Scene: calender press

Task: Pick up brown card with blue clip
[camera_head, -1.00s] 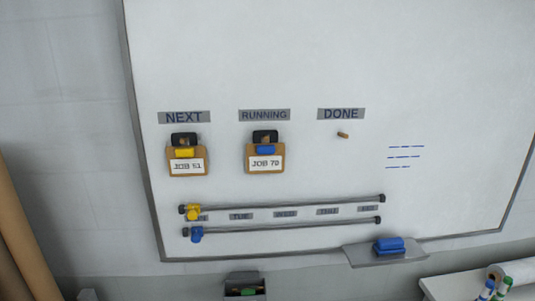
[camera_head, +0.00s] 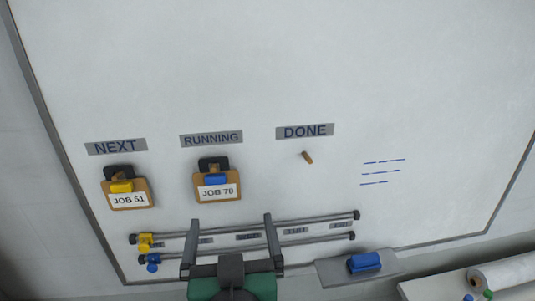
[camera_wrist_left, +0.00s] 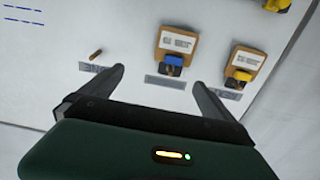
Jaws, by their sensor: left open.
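The brown card with the blue clip (camera_head: 216,184) reads JOB 70 and hangs under the RUNNING label (camera_head: 211,139) on the whiteboard. It also shows in the left wrist view (camera_wrist_left: 175,44), upside down, beyond and between the fingers. My left gripper (camera_head: 230,222) is open and empty, below this card in the head view and apart from it. In the left wrist view its two fingers (camera_wrist_left: 157,80) are spread wide. A brown card with a yellow clip (camera_head: 127,192), JOB 51, hangs under the NEXT label (camera_head: 115,147). My right gripper is not in view.
A bare peg (camera_head: 307,158) sticks out under the DONE label (camera_head: 305,131). Two dark rails (camera_head: 310,223) with yellow and blue sliders cross the lower board. A tray (camera_head: 330,272) with a blue eraser (camera_head: 364,262) is at the lower right. The upper board is clear.

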